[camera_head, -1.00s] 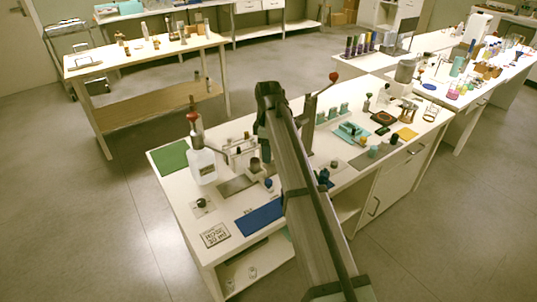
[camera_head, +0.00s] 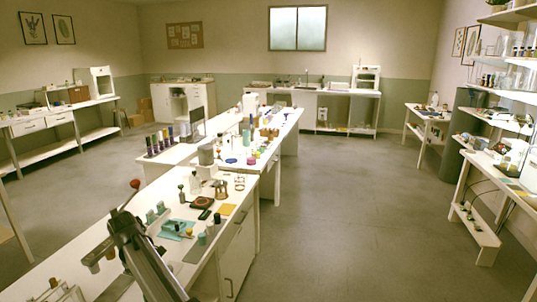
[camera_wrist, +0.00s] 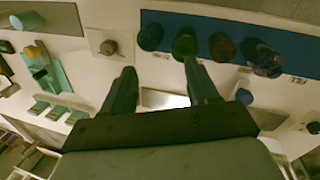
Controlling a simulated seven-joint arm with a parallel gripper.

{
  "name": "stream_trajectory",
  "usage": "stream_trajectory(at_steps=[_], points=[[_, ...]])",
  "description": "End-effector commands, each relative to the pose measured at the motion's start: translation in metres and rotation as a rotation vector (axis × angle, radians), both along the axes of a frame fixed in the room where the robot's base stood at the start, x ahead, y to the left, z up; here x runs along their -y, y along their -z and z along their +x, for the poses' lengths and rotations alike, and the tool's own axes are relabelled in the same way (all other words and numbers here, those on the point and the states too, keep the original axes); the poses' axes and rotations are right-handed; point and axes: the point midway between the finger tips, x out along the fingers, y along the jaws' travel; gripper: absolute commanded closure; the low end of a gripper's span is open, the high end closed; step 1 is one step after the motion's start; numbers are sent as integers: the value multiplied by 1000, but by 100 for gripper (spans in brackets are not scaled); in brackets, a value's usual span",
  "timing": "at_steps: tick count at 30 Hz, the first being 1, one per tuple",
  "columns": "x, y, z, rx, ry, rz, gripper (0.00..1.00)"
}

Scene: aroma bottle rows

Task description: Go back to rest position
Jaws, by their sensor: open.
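My gripper (camera_wrist: 159,68) shows in the wrist view with its two dark fingers apart and nothing between them. Beyond the fingertips, a blue mat (camera_wrist: 222,22) holds a row of bottles: a blue one (camera_wrist: 150,37), a green one (camera_wrist: 185,43), a dark red one (camera_wrist: 222,47) and a darker one (camera_wrist: 264,60). The right fingertip appears close below the green bottle; I cannot tell whether they touch. In the head view my arm crosses the lower left, and my gripper cannot be made out there.
A grey knob-topped piece (camera_wrist: 108,47) and a teal holder (camera_wrist: 56,72) are left of the fingers. Open floor (camera_head: 345,215) is to the right.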

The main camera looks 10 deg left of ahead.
Motion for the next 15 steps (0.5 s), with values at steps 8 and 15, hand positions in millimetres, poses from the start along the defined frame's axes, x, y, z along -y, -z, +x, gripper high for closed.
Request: stream_trajectory(at_steps=[8,15], points=[[110,103,58,-27,258,-30,41],[215,193,77,-91,454,-71,41]])
